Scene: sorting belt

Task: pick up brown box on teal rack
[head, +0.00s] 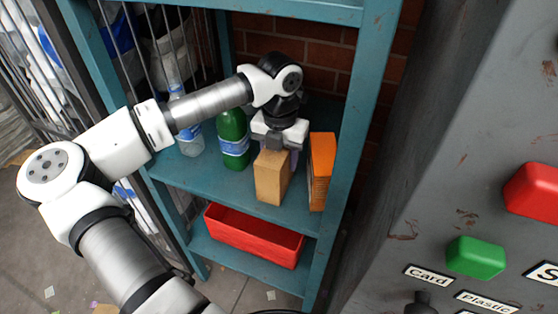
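The brown box (271,178) stands upright on the middle shelf of the teal rack (190,178), near the shelf's front edge. My gripper (279,148) reaches in from the left and is at the top of the brown box, pointing down. Its fingers are partly hidden by the gripper body and the box top, so I cannot tell whether they are closed on the box or only around it.
An orange box (321,170) stands close to the right of the brown box. A green bottle (233,138) and a clear bottle (189,136) stand to the left. A red bin (253,238) is on the lower shelf. A grey panel with a green button (475,257) and a red button (533,190) is at right.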

